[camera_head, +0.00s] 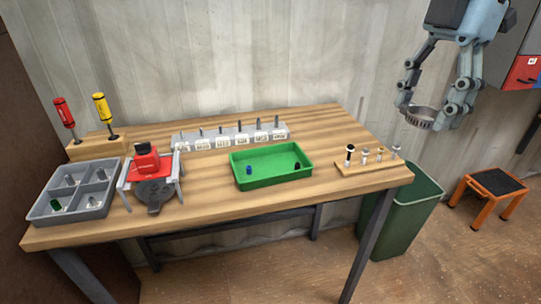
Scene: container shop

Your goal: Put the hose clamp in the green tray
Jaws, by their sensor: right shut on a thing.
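My right gripper (433,108) is at the upper right, shut on the hose clamp (418,117), a grey metal ring with slots in its band. It holds the ring in the air, to the right of the table and above the green bin. The green tray (272,182) lies on the table, to the lower left of the gripper. In the tray are a small blue piece (249,170) and a small dark piece (296,166). My left gripper is not in view.
The wooden table (200,222) also bears a grey divided tray (72,212), a red-topped device (147,165), two screwdrivers in a block (98,148), a labelled bit rack (230,140) and a small peg rack (370,168). A green bin (408,215) and an orange stool (484,198) stand right.

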